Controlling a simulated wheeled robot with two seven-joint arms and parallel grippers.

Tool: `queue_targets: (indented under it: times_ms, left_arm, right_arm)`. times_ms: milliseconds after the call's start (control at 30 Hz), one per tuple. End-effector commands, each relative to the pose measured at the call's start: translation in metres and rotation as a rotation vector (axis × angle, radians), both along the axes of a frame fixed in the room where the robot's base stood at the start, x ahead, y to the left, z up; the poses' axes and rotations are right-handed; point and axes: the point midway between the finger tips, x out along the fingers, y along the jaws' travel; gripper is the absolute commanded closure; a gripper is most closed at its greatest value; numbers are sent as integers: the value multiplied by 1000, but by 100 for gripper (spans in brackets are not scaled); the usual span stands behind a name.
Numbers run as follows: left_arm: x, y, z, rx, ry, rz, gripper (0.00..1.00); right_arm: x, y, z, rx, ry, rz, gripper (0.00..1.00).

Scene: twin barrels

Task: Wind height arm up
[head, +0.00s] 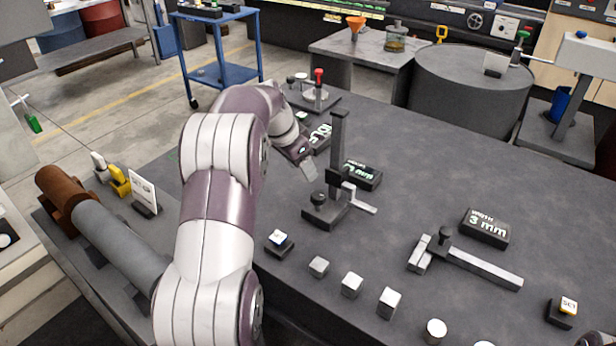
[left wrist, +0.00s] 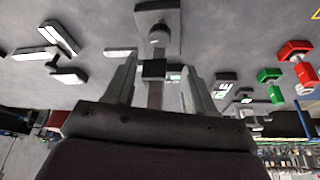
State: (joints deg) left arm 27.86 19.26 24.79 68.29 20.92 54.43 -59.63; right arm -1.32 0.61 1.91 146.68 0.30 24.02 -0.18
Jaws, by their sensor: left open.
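The height gauge (head: 339,135) stands upright on the dark bench, with a dark post, a black knob (head: 319,198) on its base and a light arm (head: 360,201) sticking out low to the right. Its display (head: 362,174) sits behind it, partly hidden by the post, its number hard to read. My left gripper (head: 309,168) is just left of the post, pointing down, apart from the knob. In the left wrist view my left gripper (left wrist: 160,72) is open and empty; the gauge's knob (left wrist: 158,36) and post show beyond and between the fingers.
A width gauge (head: 470,264) with its 3 mm display (head: 485,228) lies to the right. Several small blocks (head: 351,285) line the front edge. A SET button (head: 279,241) stands front left, another (head: 563,311) front right. A red-knobbed stand (head: 318,90) is behind.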

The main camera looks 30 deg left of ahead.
Motion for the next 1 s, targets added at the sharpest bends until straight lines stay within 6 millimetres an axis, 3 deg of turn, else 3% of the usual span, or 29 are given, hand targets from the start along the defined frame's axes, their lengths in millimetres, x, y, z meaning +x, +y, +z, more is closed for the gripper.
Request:
queue_targets:
  times_ms: [267,300,333,367,433,500,633,800,1000]
  left_arm:
    - [-2,1,5,0,0,0,45]
    - [-2,1,5,0,0,0,42]
    - [-2,0,6,0,0,-2,32]
    - [0,-4,11,0,-1,-9,30]
    - [4,-31,33,1,9,-66,30]
    - [-3,-64,40,67,92,-84,30]
    - [-8,-70,19,136,137,280,30]
    - [-3,-53,2,92,51,744,30]
    - [5,-48,-1,2,0,976,30]
  right_arm:
    - [0,0,0,0,0,0,100]
    - [0,0,0,0,0,0,100]
    - [0,0,2,0,0,0,100]
    - [0,0,6,0,0,0,100]
    - [0,0,30,0,1,0,100]
    - [0,0,66,0,0,0,100]
    - [0,0,78,0,-1,0,100]
    - [0,0,74,0,1,0,100]
    - [0,0,74,0,1,0,100]
